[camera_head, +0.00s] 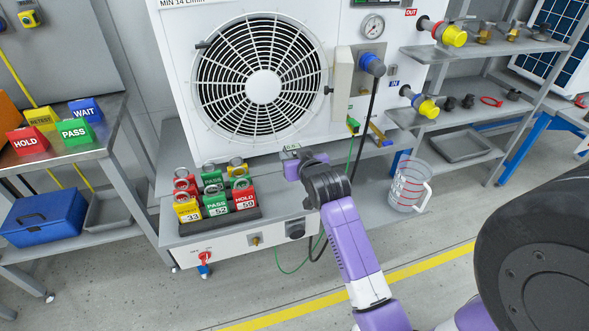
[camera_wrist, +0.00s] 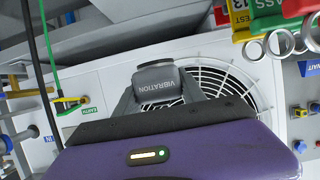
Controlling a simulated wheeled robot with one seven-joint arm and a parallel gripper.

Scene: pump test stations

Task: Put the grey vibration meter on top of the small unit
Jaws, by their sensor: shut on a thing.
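In the head view my gripper (camera_head: 303,160) is in front of the lower part of a white fan unit (camera_head: 173,75), above the front of the bench. A small part of the meter (camera_head: 290,154) shows at the fingertips there. The fan unit also shows behind the meter in the wrist view (camera_wrist: 105,82). Its top is outside the head view, and I cannot tell whether it is the small unit.
A dark rack of coloured tags (camera_head: 240,221) stands on the bench (camera_head: 290,236) left of my gripper. A green wire and black hose (camera_head: 367,120) hang to the right. A clear jug (camera_head: 408,187) is to the right. A side table (camera_head: 90,155) holds coloured signs.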

